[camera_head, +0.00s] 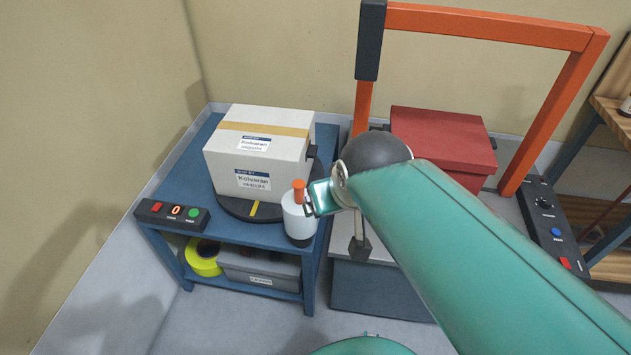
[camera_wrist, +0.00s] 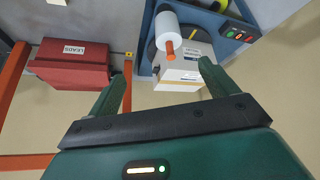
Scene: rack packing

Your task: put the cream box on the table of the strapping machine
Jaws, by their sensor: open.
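The cream box (camera_head: 225,160) stands on a dark round turntable (camera_head: 235,208) on the blue bench. It has a tan tape strip and labels. It also shows in the wrist view (camera_wrist: 190,72), partly behind a white roll. My gripper (camera_head: 309,207) is open, at the right of the box in the head view. In the wrist view its two fingers (camera_wrist: 162,86) are spread with nothing between them. The strapping machine has an orange arch (camera_head: 490,25) over a grey table (camera_head: 385,251), which my arm partly hides.
A white roll with an orange handle (camera_head: 299,221) stands at the bench's front right, close to my gripper. A red lidded box (camera_head: 443,137) labelled LEADS sits under the arch. A control panel (camera_head: 172,214) is on the bench's front left. Another panel (camera_head: 548,220) is right of the arch.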

